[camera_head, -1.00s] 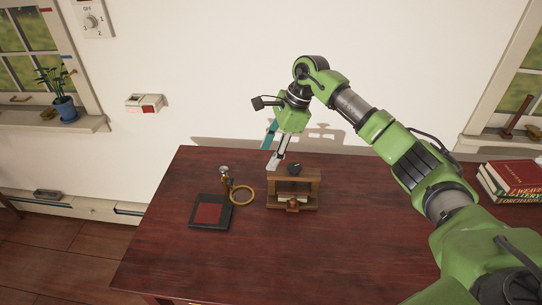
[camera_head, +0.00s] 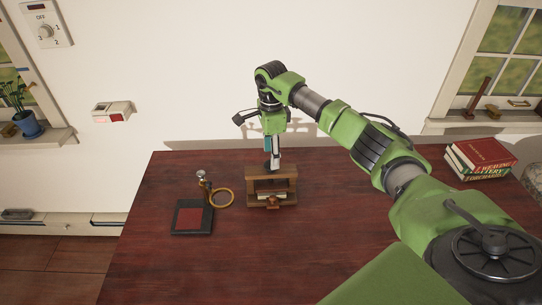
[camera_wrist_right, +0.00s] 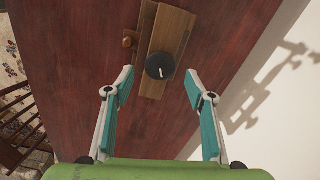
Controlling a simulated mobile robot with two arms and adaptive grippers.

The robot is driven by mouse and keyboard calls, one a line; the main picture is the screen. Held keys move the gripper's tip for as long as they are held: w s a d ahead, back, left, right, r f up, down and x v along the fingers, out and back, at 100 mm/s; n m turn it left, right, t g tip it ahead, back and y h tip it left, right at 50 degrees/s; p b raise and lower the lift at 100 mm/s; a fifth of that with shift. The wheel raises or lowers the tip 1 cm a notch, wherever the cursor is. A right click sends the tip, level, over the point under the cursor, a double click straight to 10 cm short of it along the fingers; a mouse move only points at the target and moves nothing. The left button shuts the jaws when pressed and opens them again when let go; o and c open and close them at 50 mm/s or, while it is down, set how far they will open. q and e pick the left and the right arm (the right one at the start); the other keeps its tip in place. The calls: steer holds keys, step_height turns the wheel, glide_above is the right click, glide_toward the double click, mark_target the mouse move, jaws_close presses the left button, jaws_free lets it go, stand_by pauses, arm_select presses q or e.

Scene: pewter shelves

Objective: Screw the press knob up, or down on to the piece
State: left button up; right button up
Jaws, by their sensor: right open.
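The press is a small wooden frame (camera_head: 285,172) standing on the dark red table, with a pale piece (camera_head: 270,193) inside its opening. Its black round knob (camera_wrist_right: 160,66) sits on the top beam and carries a white mark, seen from above in the right wrist view. My right gripper (camera_head: 273,163) is over the press top in the head view, and its fingers partly hide the knob there. In the right wrist view the two teal-padded fingers (camera_wrist_right: 157,88) are wide apart, with the knob between and just beyond their tips, touching neither. My left gripper is not in view.
Books (camera_head: 480,157) are stacked at the back right. The table front is clear.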

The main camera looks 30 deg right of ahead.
steer(key=shift+f, duration=1.4)
steer(key=c, duration=1.1)
